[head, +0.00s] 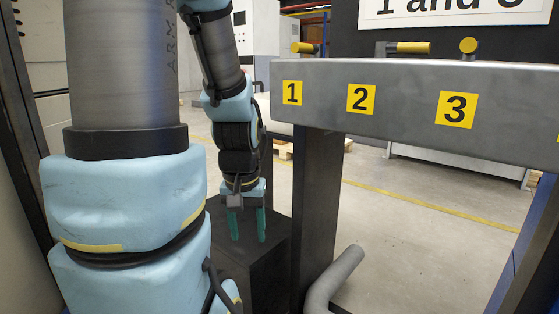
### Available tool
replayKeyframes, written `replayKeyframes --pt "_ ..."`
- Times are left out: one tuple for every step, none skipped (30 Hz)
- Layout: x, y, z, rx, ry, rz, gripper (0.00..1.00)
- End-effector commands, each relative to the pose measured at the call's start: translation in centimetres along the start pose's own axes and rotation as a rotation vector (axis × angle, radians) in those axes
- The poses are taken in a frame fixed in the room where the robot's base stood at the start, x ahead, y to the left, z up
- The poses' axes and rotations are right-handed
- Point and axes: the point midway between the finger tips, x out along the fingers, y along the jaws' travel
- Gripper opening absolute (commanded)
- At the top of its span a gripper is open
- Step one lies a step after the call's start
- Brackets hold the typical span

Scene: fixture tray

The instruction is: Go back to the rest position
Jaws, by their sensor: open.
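My gripper (248,224) hangs in the middle left of the head view, pointing down. Its two green fingers are apart and nothing shows between them. It is over or in front of a dark box-like block (272,262); I cannot tell the exact gap between them. My blue and grey arm fills the left side of the view and hides what lies behind it.
A grey metal fixture bar (400,82) with yellow labels 1, 2 and 3 stands to the right of my gripper. Yellow-ended parts (408,48) sit on top. A dark post (316,205) and a grey pipe (333,283) stand below. Open floor (420,240) lies right.

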Motion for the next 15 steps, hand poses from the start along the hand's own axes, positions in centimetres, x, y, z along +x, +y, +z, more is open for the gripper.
replayKeyframes --pt "-3.1 0.0 -0.5 0.0 0.0 0.0 0.57" --pt "-4.0 0.0 -0.6 0.0 0.0 0.0 0.57" --pt "-5.4 0.0 -0.8 0.0 0.0 0.0 0.57" --pt "-6.4 0.0 -0.9 0.0 0.0 0.0 0.57" --pt "-7.3 0.0 -1.0 0.0 0.0 0.0 0.57" --pt "-8.6 0.0 -1.2 0.0 0.0 0.0 0.57" --pt "-9.5 0.0 -1.4 0.0 0.0 0.0 0.57" --pt "-10.4 0.1 -1.5 0.0 0.0 0.0 0.57" --pt "-11.7 0.1 -1.7 0.0 0.0 0.0 0.57" --pt "-12.6 0.1 -1.8 0.0 0.0 0.0 0.57" --pt "-13.6 0.1 -1.9 0.0 -0.001 0.0 0.57" --pt "-14.8 0.1 -2.1 0.0 -0.001 0.0 0.57" --pt "-15.7 0.1 -2.2 0.0 -0.001 0.0 0.57" --pt "-16.7 0.1 -2.4 0.0 -0.001 0.0 0.57" --pt "-17.9 0.1 -2.5 0.0 -0.001 0.0 0.57"
